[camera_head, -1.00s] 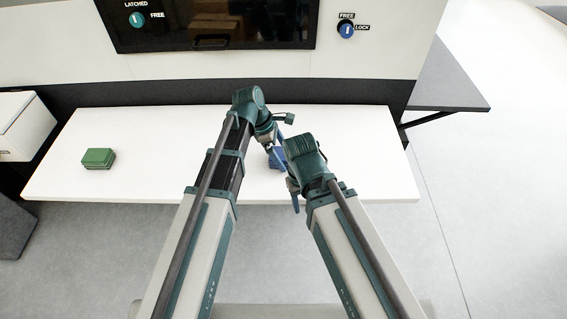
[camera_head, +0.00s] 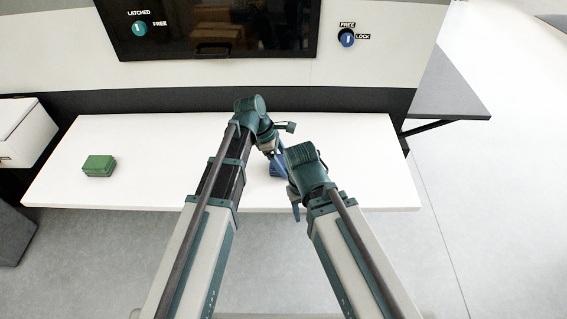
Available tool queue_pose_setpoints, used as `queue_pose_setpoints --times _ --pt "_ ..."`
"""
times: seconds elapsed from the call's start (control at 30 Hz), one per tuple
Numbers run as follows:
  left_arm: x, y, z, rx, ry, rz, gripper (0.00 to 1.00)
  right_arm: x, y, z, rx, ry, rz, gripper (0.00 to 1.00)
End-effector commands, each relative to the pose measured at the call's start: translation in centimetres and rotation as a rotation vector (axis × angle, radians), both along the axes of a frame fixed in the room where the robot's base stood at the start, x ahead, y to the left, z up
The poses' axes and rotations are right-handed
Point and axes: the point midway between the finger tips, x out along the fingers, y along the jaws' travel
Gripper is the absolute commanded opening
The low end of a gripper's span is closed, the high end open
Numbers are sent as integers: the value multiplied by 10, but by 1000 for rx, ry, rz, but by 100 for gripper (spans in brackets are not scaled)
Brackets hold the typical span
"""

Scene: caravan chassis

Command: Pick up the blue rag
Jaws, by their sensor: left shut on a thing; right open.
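The blue rag (camera_head: 275,170) is on the white table top, near its front edge, between my two arms. My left gripper (camera_head: 277,152) is at the rag and shut on it. My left arm's wrist and my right arm hide part of the rag. My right gripper (camera_head: 294,203) is open and empty, just right of the rag and nearer the front edge, pointing down. Its fingers are partly hidden by its own wrist.
A green block (camera_head: 98,165) sits on the left part of the white table (camera_head: 150,150). A white box (camera_head: 22,132) stands left of the table. A grey shelf (camera_head: 447,95) juts out at the right. The table's right end is clear.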

Motion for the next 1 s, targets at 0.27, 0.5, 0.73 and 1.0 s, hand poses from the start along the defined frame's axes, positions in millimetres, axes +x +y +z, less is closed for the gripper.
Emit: queue_pose_setpoints --times 0.27,0.5,0.73,1.0 --pt "0 0 25 0 0 0 25 0 0 25 0 0 0 50" --pt "0 0 62 0 0 0 25 0 0 62 0 0 0 50" --pt "0 0 94 0 0 0 25 0 0 94 0 0 1 50" --pt "0 0 99 0 0 0 25 0 0 99 0 0 1 50"
